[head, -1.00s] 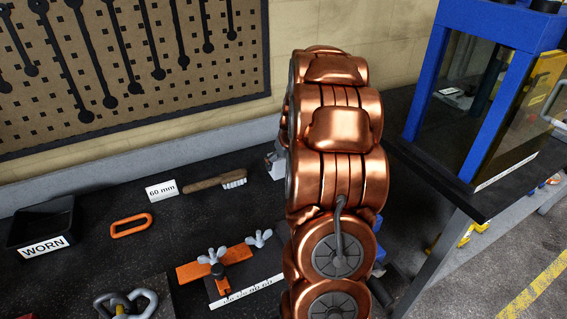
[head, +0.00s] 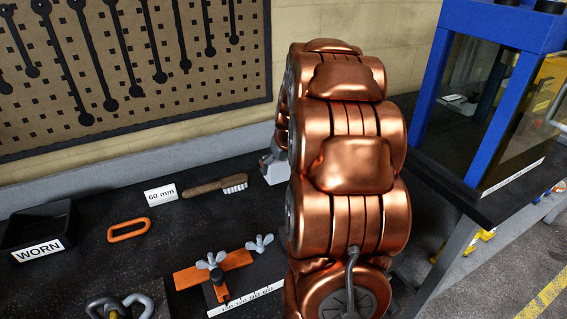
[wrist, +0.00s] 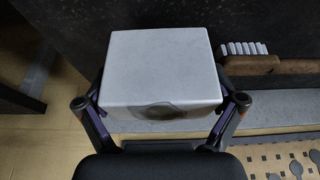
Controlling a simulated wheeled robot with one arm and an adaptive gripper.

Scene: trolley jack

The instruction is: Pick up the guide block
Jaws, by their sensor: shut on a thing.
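The guide block appears to be the pale grey, box-shaped block (wrist: 160,62) in the wrist view, with a rounded, shaded recess in its near face. My gripper (wrist: 162,103) has one dark finger at each side of it and is shut on it. In the head view a small part of a pale block (head: 276,169) shows at the left edge of my copper-coloured arm, beyond the brush. The arm hides the gripper there. I cannot tell whether the block touches the bench.
A wooden-handled brush (head: 215,186) and a "60 mm" card (head: 160,194) lie left of the arm. An orange link (head: 128,229), a black WORN bin (head: 38,232) and an orange fixture with wing nuts (head: 213,274) are nearer. A blue-framed cabinet (head: 455,95) stands right. A pegboard (head: 130,60) hangs behind.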

